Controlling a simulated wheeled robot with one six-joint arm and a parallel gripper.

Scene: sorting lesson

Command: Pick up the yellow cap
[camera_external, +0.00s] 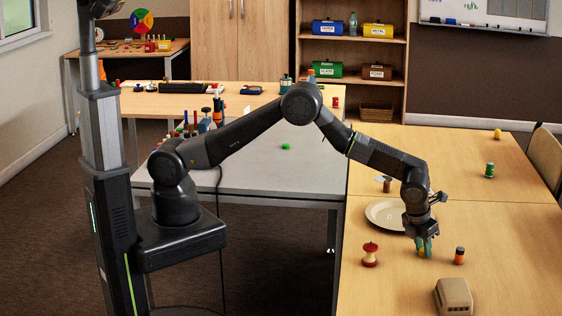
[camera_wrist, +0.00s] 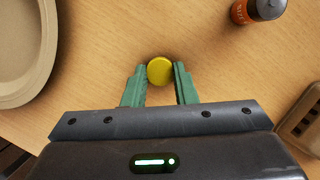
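The yellow cap (camera_wrist: 160,71) is a small round disc on the wooden table in the wrist view. It lies between the tips of the two green fingers of my gripper (camera_wrist: 158,80). The left fingertip is very close to the cap or touching it; a narrow gap shows on the right. The fingers are spread apart, and I cannot see a firm grip. In the external view my gripper (camera_external: 424,249) points down at the table, in front of the plate, and the cap is hidden there.
A plate (camera_external: 374,213) stands just behind my gripper. A beige box (camera_external: 454,295) stands nearer the front. Table to the right is mostly clear.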

